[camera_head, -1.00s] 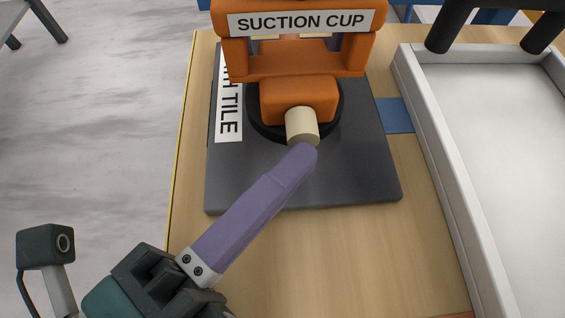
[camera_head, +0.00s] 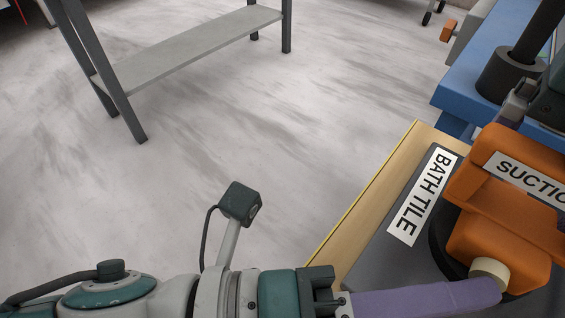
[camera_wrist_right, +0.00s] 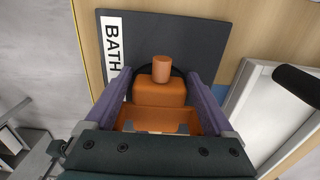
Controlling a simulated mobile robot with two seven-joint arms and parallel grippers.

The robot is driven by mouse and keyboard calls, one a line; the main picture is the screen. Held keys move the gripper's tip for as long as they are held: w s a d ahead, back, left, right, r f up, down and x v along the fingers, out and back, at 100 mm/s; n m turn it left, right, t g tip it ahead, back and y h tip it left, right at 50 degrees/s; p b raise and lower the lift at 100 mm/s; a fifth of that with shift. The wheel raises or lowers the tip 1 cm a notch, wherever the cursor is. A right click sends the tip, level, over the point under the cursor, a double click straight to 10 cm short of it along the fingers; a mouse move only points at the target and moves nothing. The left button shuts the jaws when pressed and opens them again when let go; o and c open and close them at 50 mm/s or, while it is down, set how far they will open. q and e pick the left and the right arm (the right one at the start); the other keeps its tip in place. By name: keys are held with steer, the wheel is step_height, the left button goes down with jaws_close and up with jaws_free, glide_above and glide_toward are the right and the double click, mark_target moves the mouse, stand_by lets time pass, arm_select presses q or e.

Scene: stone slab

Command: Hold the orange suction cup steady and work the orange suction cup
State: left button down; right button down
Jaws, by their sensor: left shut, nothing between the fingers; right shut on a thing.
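The orange suction cup (camera_head: 500,240) with a "SUCTION CUP" label sits on the dark bath tile (camera_head: 388,265) at the lower right of the head view, cut off by the frame edge. A cream knob (camera_head: 490,271) sticks out of its near side. My left gripper (camera_head: 488,291) is shut and empty, its purple fingertips at or very near the knob; I cannot tell if they touch. My right gripper (camera_wrist_right: 160,115) has its purple fingers on both sides of the orange body and is shut on it. An orange peg (camera_wrist_right: 161,68) shows in the right wrist view.
The tile lies on a wooden table top (camera_head: 365,215). A white tray (camera_wrist_right: 275,115) stands to its right in the wrist view. A blue bench (camera_head: 470,85) is behind. A grey shelf (camera_head: 195,45) stands on open floor at the left.

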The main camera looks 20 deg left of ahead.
arm_select(q)
steer(key=s, duration=0.1)
steer(key=s+a, duration=0.1)
steer(key=s, duration=0.1)
steer(key=shift+s, duration=0.15)
arm_select(e)
steer(key=shift+a, duration=0.1)
arm_select(q)
steer(key=v, duration=1)
steer(key=shift+s+a, duration=0.1)
steer(key=shift+s, duration=0.2)
stand_by(0.4)
steer(key=shift+s+a, duration=0.15)
steer(key=shift+s, duration=0.4)
steer(key=shift+s+a, duration=0.15)
steer(key=shift+s, duration=0.35)
steer(key=shift+w+d, duration=0.1)
steer(key=x, duration=1)
steer(key=shift+w+d, duration=0.2)
steer(key=shift+w, duration=0.45)
steer(key=shift+w+d, duration=0.15)
steer(key=shift+w, duration=0.45)
steer(key=shift+w+d, duration=0.2)
steer(key=shift+w, duration=0.45)
